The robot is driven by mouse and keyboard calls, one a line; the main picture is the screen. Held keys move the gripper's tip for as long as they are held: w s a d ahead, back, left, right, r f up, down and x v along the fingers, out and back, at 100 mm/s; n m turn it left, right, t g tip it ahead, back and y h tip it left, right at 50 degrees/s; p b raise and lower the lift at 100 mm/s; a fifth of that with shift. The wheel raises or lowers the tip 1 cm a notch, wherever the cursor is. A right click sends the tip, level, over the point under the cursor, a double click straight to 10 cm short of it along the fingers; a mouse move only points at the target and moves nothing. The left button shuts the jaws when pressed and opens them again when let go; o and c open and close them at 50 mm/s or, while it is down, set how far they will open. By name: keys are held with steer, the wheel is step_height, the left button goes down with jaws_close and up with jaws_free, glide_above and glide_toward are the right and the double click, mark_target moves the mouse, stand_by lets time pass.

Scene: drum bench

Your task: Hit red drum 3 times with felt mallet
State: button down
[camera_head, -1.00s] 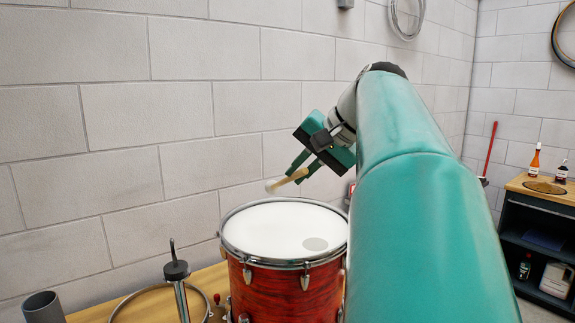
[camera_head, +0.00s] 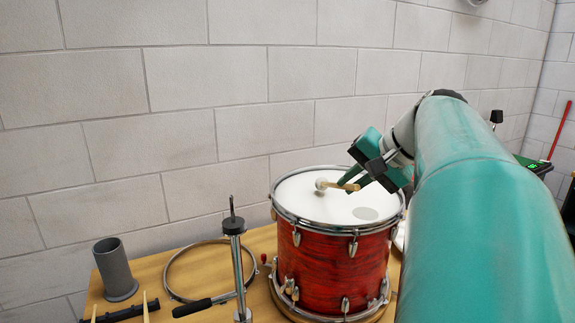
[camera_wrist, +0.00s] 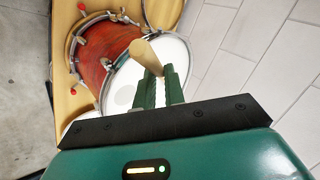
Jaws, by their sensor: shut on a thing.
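The red drum (camera_head: 330,264) stands upright on the wooden bench, with a white head (camera_head: 300,200) and chrome rim. It also shows in the wrist view (camera_wrist: 103,47). My gripper (camera_head: 356,184) is over the right part of the drum head. It is shut on the wooden handle of the felt mallet (camera_head: 320,184), whose pale round head points left over the drum head. I cannot tell whether the mallet head touches the skin. In the wrist view the mallet's handle (camera_wrist: 145,56) sticks out between the green fingers, and its felt head is hidden.
Left of the drum, a metal stand (camera_head: 236,250) rises from the bench (camera_head: 160,268). A bare hoop (camera_head: 176,285), a grey cup (camera_head: 114,268) and sticks (camera_head: 146,306) lie farther left. A block wall stands close behind.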

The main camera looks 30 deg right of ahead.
steer(key=shift+f, duration=0.55)
step_height(320, 180, up, 6)
steer(key=shift+d, duration=0.1)
steer(key=shift+r, duration=0.15)
